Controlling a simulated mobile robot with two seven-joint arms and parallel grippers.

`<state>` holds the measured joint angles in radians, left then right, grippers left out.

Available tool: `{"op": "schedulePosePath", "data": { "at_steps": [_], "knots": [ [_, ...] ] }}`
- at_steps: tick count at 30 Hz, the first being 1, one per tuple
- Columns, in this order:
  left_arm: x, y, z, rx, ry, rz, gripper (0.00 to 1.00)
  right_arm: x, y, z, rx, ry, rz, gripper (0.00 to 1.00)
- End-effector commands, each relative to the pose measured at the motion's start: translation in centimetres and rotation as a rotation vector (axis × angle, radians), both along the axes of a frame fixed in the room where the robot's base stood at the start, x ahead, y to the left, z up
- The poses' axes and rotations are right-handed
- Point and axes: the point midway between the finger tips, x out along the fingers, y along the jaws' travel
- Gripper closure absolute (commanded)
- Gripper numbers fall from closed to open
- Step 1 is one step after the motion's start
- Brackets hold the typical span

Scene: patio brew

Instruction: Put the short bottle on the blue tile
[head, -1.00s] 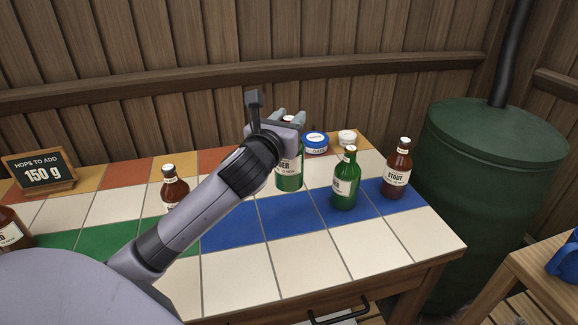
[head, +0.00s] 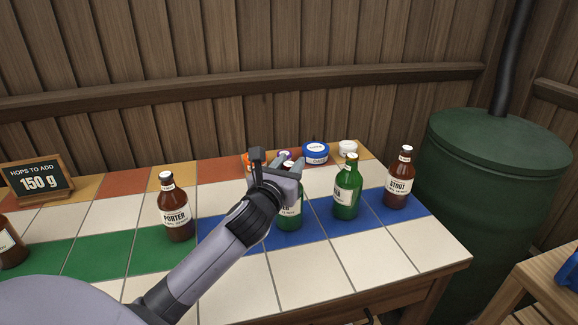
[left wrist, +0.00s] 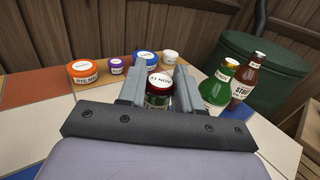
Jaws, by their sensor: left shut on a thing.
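My left gripper (head: 287,172) is shut on a short green bottle (head: 290,217) with a pale label. The arm and hand hide its upper part in the head view. In the left wrist view its round white-topped cap (left wrist: 159,80) shows between the two fingers. The bottle is upright, its base over or on the blue tile row (head: 317,228); I cannot tell whether it touches. A taller green bottle (head: 346,192) stands just right of it on the blue row. My right gripper is not in view.
A brown stout bottle (head: 399,180) stands farther right, a brown porter bottle (head: 174,212) to the left. Jars, including a blue one (head: 315,153) and a white one (head: 347,148), line the back. A chalkboard sign (head: 38,182) stands at far left. The front white tiles (head: 320,268) are clear.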

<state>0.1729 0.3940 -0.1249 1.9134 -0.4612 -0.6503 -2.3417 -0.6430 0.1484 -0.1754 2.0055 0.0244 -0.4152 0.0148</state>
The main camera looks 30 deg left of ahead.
Motion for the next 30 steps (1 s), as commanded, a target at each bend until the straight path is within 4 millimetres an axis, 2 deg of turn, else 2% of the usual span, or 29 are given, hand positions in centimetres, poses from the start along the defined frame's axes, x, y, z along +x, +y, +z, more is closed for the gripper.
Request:
{"op": "schedulePosePath", "data": {
  "at_steps": [2,3,5,6,17,23,30],
  "knots": [
    [0.0,0.0,0.0,0.003,-0.005,-0.001,1.00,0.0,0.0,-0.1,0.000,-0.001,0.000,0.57],
    [0.0,0.0,-0.3,0.002,0.000,0.000,0.63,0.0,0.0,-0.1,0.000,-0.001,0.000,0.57],
    [0.0,0.0,-0.2,0.001,0.000,0.000,0.43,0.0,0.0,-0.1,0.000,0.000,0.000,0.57],
    [0.0,0.0,-0.2,0.001,0.000,0.000,0.41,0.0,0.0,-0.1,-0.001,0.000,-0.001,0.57],
    [-0.2,0.0,0.0,0.000,0.001,0.000,0.41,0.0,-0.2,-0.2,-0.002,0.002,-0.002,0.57],
    [-2.5,-0.6,0.0,0.001,0.002,-0.002,0.41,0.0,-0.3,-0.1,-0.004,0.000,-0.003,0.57],
    [-6.8,-1.6,-0.1,0.001,0.003,-0.002,0.41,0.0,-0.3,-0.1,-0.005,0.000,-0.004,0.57]
  ]
}}
